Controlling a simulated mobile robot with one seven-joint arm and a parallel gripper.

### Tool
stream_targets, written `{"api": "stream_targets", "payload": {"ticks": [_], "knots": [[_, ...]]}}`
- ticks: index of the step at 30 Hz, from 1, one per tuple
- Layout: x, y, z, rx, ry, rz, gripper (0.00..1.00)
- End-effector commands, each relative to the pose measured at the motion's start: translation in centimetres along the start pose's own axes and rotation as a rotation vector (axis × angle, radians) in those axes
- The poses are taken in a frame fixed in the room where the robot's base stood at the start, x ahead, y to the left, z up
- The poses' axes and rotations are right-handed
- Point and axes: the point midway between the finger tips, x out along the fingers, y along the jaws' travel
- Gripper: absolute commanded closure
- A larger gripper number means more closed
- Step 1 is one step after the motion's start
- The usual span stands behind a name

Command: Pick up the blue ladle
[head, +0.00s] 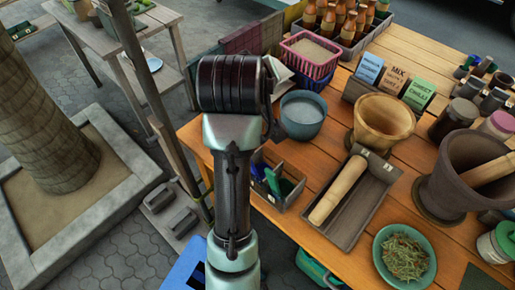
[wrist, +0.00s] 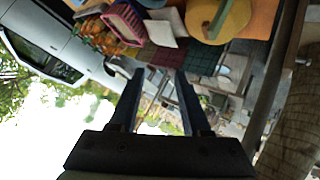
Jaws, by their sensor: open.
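A dark open box (head: 290,196) stands at the near left edge of the wooden table in the head view, just right of my arm. I cannot tell whether one is the blue ladle; no ladle bowl shows clearly. My gripper (wrist: 160,78) is open and empty in the wrist view, fingers apart and pointing out past the table. In the head view my own wrist hides the fingers.
On the wooden table (head: 305,168) stand a blue-grey bowl (head: 302,116), a pink basket (head: 309,58), a wooden mortar (head: 381,124), a tray with a rolling-pin-like pestle (head: 338,190), a dark mortar (head: 462,172) and a plate of herbs (head: 405,256). A post (head: 150,90) rises left of my arm.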

Motion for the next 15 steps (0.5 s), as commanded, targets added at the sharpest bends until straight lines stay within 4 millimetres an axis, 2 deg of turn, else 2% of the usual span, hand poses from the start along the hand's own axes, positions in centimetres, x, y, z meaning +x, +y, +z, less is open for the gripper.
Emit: {"api": "stream_targets", "payload": {"ticks": [3, 6, 10, 15], "knots": [[1.2, -2.8, 3.1, -0.186, -0.267, -0.13, 0.53], [1.4, -5.2, 5.8, -0.316, -0.432, -0.246, 0.53], [0.9, -7.4, 7.9, -0.427, -0.559, -0.367, 0.53], [1.0, -8.5, 9.3, -0.476, -0.613, -0.425, 0.53]]}}
